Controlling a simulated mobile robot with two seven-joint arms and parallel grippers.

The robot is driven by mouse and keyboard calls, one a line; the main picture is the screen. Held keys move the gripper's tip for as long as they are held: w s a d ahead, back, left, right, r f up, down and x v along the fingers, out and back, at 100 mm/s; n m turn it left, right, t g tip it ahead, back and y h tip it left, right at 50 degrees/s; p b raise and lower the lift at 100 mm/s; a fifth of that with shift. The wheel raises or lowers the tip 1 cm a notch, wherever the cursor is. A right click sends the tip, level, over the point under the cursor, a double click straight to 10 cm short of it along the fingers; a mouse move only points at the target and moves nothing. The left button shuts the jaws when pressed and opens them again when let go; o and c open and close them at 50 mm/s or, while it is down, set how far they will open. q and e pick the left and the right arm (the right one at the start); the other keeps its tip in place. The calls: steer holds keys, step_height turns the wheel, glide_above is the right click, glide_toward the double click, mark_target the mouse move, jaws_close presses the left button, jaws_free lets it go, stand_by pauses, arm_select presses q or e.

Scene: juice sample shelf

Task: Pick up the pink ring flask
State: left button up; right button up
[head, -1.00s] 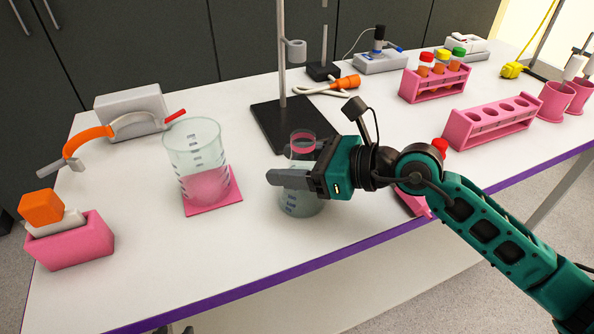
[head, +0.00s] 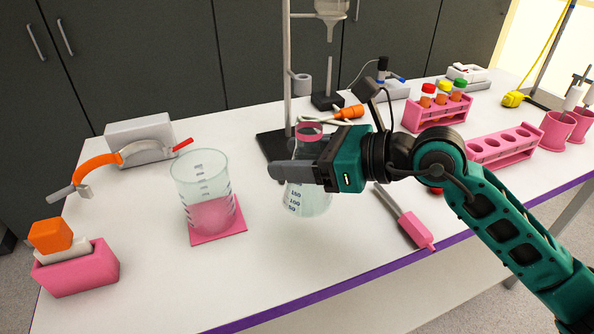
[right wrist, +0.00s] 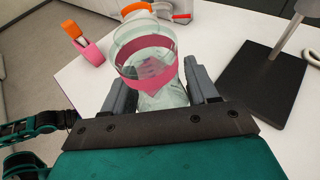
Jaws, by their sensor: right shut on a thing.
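The pink ring flask (head: 309,201) is a clear conical flask with volume marks and a pink band round its neck. My right gripper (head: 290,172) is shut on it below the band, and the flask hangs upright, seemingly a little above the white table. In the right wrist view the flask's pink ring (right wrist: 148,66) and open mouth show between the two grey fingers of the gripper (right wrist: 160,88). Part of the flask's body is hidden behind the fingers in the head view. My left gripper is not in the head view.
A beaker of pink liquid (head: 205,190) stands on a pink mat (head: 232,226) to the left. A stand with a black base (head: 270,146) is just behind the flask. Pink racks (head: 505,147) stand at the right. A pink-handled tool (head: 415,230) lies near the purple front edge.

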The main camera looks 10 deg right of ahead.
mark_target(297, 122)
step_height(297, 122, up, 12)
steer(key=shift+f+p, duration=0.15)
steer(key=shift+p, duration=0.35)
steer(key=shift+s, duration=0.1)
